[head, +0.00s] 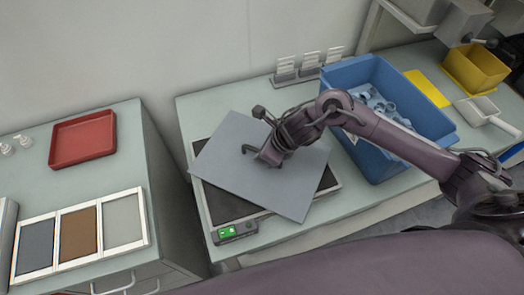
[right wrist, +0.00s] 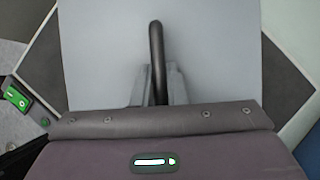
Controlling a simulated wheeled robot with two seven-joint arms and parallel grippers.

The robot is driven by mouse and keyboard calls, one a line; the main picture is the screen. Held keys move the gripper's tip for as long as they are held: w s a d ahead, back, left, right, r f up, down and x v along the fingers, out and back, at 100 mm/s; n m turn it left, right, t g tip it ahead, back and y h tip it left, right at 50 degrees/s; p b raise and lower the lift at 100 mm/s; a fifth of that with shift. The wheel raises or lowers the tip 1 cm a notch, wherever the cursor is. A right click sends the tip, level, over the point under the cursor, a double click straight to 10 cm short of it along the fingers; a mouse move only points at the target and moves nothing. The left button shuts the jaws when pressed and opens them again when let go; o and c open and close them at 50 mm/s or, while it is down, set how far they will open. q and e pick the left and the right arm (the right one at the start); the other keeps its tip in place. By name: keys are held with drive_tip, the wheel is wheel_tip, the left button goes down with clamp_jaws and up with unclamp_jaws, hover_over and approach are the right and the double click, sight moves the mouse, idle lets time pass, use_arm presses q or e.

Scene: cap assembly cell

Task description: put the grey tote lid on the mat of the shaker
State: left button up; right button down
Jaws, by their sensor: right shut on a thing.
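The grey tote lid (head: 225,150) is a flat sheet with a dark bar handle, lying over the shaker (head: 236,232) and turned at an angle to it. My right gripper (head: 262,155) is shut on the lid's handle. The right wrist view shows the dark handle (right wrist: 155,40) between the two fingers (right wrist: 160,85). The shaker's dark mat (head: 225,205) shows only at its corners past the lid's edges; the lid hides the rest. I cannot tell whether the lid touches the mat or hangs just above it. My left gripper is not in view.
A blue tote (head: 362,155) with several pale blue parts stands close to the right of the lid. A rack of white cards (head: 300,70) is behind. A red tray (head: 83,138) and framed panels (head: 78,232) lie on the left counter, across a gap.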

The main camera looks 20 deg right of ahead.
drive_tip(key=shift+f+b, duration=0.15)
drive_tip(key=shift+b, duration=0.2)
drive_tip(key=c, duration=1.5)
unclamp_jaws()
drive_tip(key=shift+o, duration=0.2)
drive_tip(key=shift+r+p, duration=0.35)
drive_tip(key=shift+r, duration=0.1)
drive_tip(key=v, duration=1.1)
drive_tip(key=shift+s+r, duration=0.2)
drive_tip(key=shift+d, duration=0.1)
